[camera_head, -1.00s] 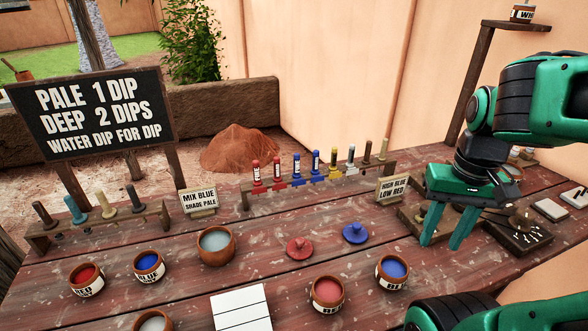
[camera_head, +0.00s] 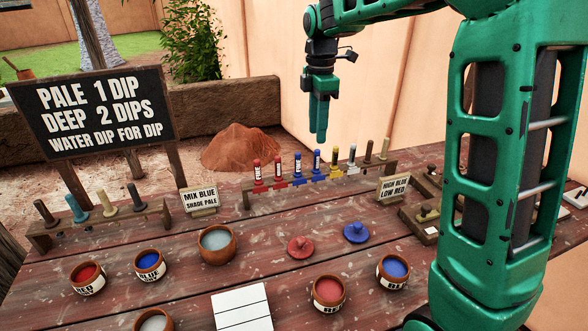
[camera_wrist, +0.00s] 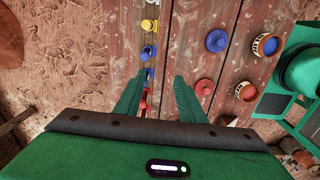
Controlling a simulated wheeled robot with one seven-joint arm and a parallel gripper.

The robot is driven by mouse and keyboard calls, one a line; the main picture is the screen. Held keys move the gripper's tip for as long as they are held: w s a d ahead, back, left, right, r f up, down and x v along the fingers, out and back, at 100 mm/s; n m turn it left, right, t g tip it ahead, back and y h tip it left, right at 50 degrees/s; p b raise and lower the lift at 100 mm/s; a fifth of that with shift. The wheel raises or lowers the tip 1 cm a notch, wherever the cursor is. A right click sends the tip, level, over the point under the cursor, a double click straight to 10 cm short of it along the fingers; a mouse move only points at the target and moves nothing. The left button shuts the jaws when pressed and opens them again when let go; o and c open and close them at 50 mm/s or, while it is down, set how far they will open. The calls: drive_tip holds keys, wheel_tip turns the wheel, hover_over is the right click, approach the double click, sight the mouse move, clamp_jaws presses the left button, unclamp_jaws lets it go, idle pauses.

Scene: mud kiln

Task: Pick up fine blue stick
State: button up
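Two blue-handled sticks, one on the left (camera_head: 297,167) and one on the right (camera_head: 317,162), stand upright in a rack (camera_head: 262,192) at the back of the table. Each has a white label too small to read, so I cannot tell which is the fine one. They show from above as blue spots in the wrist view (camera_wrist: 148,52). My gripper (camera_head: 318,138) points down above and behind the rack, clear of the sticks. In the wrist view its fingers (camera_wrist: 160,78) are apart with nothing held between them.
Red sticks (camera_head: 257,173) stand left of the blue ones, a yellow stick (camera_head: 334,165) right. A red lid (camera_head: 300,247), a blue lid (camera_head: 355,233) and several clay pots lie in front. The "High blue low red" sign (camera_head: 393,188) stands near the rack's right end.

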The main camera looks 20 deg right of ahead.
sight(298, 153)
drive_tip(key=w+a+n, duration=0.3)
drive_tip(key=a, duration=0.1)
drive_tip(key=shift+w+f, duration=0.35)
drive_tip(key=shift+w, duration=0.05)
drive_tip(key=shift+w+a+f+n, duration=0.15)
drive_tip(key=shift+f+n, duration=0.15)
wheel_tip(298, 153, down, 4)
drive_tip(key=shift+f, duration=0.2)
drive_tip(key=shift+s+f, duration=0.15)
drive_tip(key=shift+f, duration=1.3)
drive_tip(key=shift+s+f, duration=0.15)
drive_tip(key=shift+f, duration=1.3)
clamp_jaws()
